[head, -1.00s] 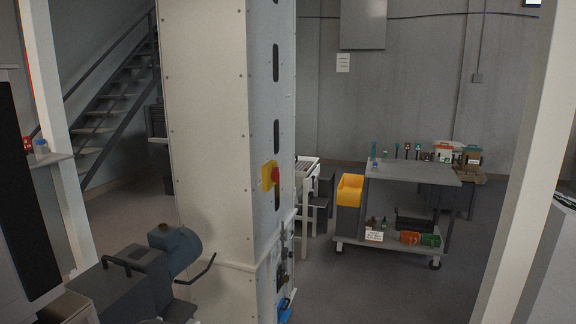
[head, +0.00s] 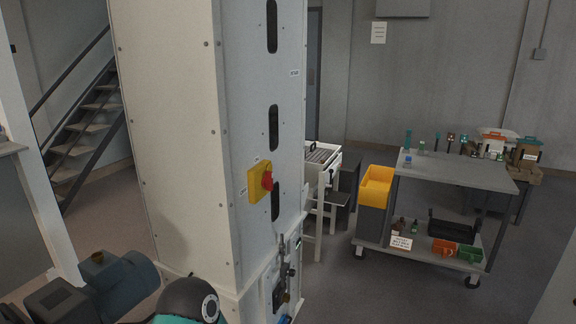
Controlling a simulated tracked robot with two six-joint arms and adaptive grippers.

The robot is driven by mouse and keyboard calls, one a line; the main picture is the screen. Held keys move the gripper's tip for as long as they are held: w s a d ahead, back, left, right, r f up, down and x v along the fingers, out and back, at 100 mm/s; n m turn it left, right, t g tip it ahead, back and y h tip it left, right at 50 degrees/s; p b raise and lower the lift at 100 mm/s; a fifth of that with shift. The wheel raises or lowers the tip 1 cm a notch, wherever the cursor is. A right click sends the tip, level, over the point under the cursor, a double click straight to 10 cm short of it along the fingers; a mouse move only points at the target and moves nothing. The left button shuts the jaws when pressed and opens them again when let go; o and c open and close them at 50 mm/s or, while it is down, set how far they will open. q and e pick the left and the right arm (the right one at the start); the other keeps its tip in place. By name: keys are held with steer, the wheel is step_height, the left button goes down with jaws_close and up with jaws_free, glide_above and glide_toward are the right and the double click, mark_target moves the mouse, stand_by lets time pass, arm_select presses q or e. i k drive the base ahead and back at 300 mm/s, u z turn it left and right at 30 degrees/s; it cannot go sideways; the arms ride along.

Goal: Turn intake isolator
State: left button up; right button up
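A yellow switch box (head: 256,183) with a red rotary knob (head: 267,181) is mounted on the right-hand face of the tall pale cabinet (head: 190,130), at about mid-picture. It looks like an isolator switch, but the small labels near it cannot be read. Lower on the same face are a thin upright grey lever (head: 282,256) and small dark fittings. Neither of my grippers shows. A dark rounded part with a white ring and teal, at the bottom edge, looks like a joint of my arm. Nothing touches the red knob.
A grey trolley (head: 455,172) with small items on top and coloured bins below stands at right, beside a yellow bin (head: 377,185). A blue-grey motor (head: 125,288) sits low at left. Stairs (head: 85,130) rise behind it. Floor between cabinet and trolley looks partly clear.

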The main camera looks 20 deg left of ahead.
mark_target(268, 182)
steer(key=z, duration=0.1)
steer(key=i, duration=1.2)
steer(key=u, duration=1.65)
steer(key=i, duration=0.55)
steer(key=u, duration=0.05)
steer(key=k, duration=0.8)
steer(key=u, duration=0.2)
steer(key=i, duration=0.8)
steer(key=z, duration=0.05)
